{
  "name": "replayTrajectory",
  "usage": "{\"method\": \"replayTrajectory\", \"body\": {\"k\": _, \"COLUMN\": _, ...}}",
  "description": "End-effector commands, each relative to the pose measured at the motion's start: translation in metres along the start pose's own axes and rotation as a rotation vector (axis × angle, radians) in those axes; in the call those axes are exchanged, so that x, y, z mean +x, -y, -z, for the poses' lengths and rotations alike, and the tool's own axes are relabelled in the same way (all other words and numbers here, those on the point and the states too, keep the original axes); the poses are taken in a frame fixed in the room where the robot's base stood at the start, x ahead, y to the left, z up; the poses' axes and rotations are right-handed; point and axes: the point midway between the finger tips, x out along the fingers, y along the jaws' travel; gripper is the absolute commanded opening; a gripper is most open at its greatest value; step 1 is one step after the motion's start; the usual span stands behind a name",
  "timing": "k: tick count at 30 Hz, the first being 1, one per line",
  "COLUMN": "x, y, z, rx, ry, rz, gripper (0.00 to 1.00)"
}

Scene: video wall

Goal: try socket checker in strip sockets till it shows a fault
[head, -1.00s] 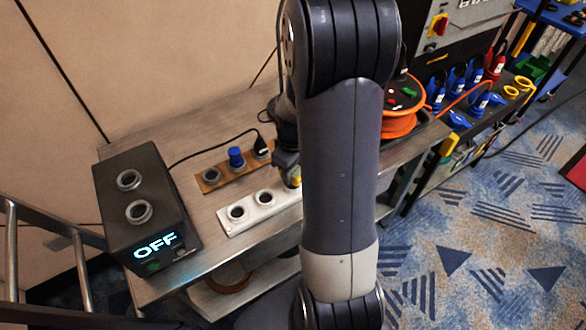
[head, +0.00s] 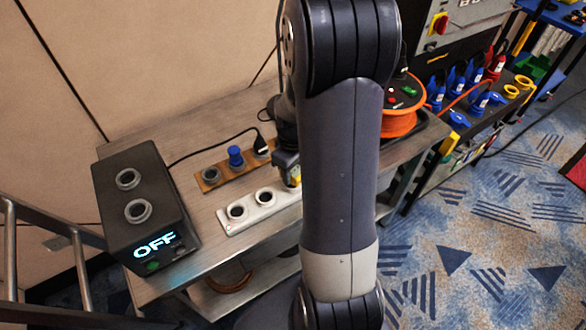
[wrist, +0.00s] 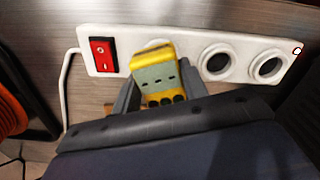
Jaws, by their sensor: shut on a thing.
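The white socket strip (head: 232,226) lies on the metal bench. In the wrist view the strip (wrist: 131,43) has a red switch (wrist: 103,54) at its left end and two empty sockets, (wrist: 215,60) and (wrist: 268,66), at the right. My gripper (wrist: 158,88) is shut on the yellow socket checker (wrist: 154,56), in front of the socket between switch and empty ones. The checker's grey face shows three dark marks, none visibly lit. Whether its pins are in the socket is hidden. In the head view my arm covers most of the gripper (head: 288,168) and checker (head: 296,177).
A black box (head: 140,180) reading OFF stands at the bench's left. Behind the strip, a wooden board (head: 211,181) carries a blue plug (head: 236,157) and a black plug (head: 262,143). An orange cable reel (head: 399,121) stands right, a ladder (head: 80,275) front left.

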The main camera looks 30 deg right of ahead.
Motion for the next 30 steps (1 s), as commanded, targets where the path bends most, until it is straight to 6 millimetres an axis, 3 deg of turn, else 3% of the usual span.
{"method": "replayTrajectory", "body": {"k": 30, "x": 0.011, "y": 0.000, "z": 0.000, "rx": 0.000, "ry": 0.000, "rz": 0.000, "gripper": 0.10}}
